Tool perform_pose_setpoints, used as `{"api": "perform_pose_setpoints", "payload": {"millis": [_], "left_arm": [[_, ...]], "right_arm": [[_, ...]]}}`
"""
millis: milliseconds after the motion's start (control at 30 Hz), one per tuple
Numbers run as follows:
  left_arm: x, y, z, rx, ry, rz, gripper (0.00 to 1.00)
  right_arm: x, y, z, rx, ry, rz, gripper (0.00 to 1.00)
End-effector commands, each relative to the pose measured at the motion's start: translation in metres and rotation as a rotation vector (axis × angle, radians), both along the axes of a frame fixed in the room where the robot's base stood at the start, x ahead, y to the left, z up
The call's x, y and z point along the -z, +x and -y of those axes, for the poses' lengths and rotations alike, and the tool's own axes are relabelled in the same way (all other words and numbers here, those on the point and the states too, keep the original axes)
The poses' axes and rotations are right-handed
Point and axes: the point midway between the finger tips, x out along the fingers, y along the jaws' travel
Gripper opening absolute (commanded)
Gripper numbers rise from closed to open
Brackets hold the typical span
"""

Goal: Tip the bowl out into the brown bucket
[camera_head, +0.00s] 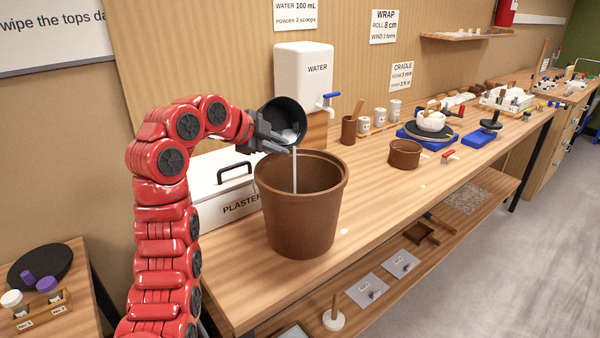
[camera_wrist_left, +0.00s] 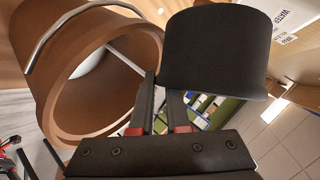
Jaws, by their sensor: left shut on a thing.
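A black bowl (camera_head: 287,113) is tipped steeply on its side above the large brown bucket (camera_head: 302,218). Pale matter shows inside the bowl's mouth, and a thin white stream (camera_head: 295,172) falls from its lip into the bucket. My left gripper (camera_head: 268,139) is shut on the bowl at its lower left side. In the left wrist view, the dark bowl (camera_wrist_left: 215,55) is at the fingertips (camera_wrist_left: 164,92), and the bucket's round opening (camera_wrist_left: 58,112) is on the left. The bottom of the bucket is hidden in the head view. My right gripper is not in view.
A white plaster box (camera_head: 210,190) with a black handle stands behind the bucket. A white water tank (camera_head: 303,75) with a blue tap is behind the bowl. A smaller brown tub (camera_head: 405,154) stands to the right, with bare bench top between.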

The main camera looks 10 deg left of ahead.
Motion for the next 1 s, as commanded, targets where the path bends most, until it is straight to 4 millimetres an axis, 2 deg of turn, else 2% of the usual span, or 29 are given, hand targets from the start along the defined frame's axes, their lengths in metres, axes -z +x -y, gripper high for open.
{"api": "perform_pose_setpoints", "payload": {"millis": [33,467,1000], "left_arm": [[0.004,-0.001,0.003,0.004,0.003,-0.003,0.00],[0.001,-0.001,0.003,0.002,0.008,0.008,0.00],[-0.001,-0.002,0.002,-0.001,0.073,0.087,0.00]], "right_arm": [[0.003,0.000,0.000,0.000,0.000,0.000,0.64],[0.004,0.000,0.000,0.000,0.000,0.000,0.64],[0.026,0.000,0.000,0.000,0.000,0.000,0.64]]}}
